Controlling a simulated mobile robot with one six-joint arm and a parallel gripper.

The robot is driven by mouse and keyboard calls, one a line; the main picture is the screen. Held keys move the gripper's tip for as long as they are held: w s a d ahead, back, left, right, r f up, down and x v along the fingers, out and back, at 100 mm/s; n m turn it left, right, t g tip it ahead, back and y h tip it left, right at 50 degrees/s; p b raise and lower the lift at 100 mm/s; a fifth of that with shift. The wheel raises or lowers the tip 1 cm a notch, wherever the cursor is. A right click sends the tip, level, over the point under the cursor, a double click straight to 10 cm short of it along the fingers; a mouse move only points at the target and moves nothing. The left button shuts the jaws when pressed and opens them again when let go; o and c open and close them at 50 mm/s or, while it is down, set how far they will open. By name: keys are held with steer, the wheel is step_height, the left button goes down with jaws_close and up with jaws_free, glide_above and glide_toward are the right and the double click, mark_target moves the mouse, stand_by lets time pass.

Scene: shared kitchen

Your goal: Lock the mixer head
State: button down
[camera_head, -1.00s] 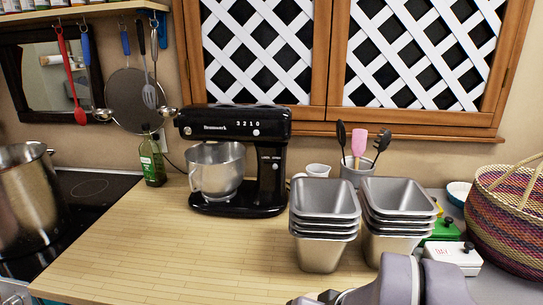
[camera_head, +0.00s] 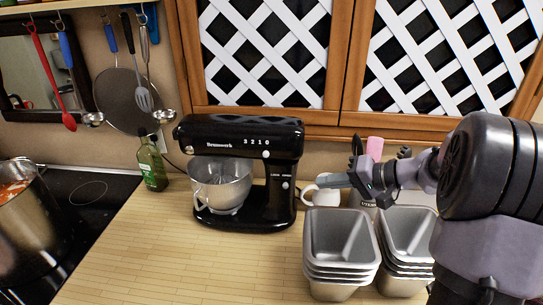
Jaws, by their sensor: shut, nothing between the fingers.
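The black stand mixer (camera_head: 242,134) stands on the wooden counter with its head lowered level over the metal bowl (camera_head: 221,184). Its column has small white lettering, too small to read surely, with a small light knob (camera_head: 285,186) below it. Another round light knob (camera_head: 266,154) sits on the side of the head. My gripper (camera_head: 322,181) is to the right of the mixer column, pointing left towards it. Its fingers are shut and empty, with a visible gap between them and the column. I cannot tell the lock's state.
Two stacks of metal loaf tins (camera_head: 340,238) stand in front of and below my gripper. A white mug (camera_head: 322,196) and a utensil holder (camera_head: 368,201) are behind it. A green bottle (camera_head: 152,165) and a pot (camera_head: 25,225) are left. The front-left counter (camera_head: 170,262) is clear.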

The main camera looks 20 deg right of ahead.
steer(key=shift+t, duration=0.8)
steer(key=d, duration=0.2)
steer(key=w+d, duration=0.1)
steer(key=d, duration=0.2)
steer(key=shift+w+d+f, duration=0.1)
steer(key=shift+w+d, duration=0.05)
glide_toward(286, 182)
steer(key=w, duration=0.4)
steer(key=shift+w+a+f+b, duration=0.1)
steer(key=shift+a+f+b, duration=0.65)
steer(key=shift+a, duration=0.3)
steer(key=shift+a+f, duration=0.3)
steer(key=shift+a, duration=0.15)
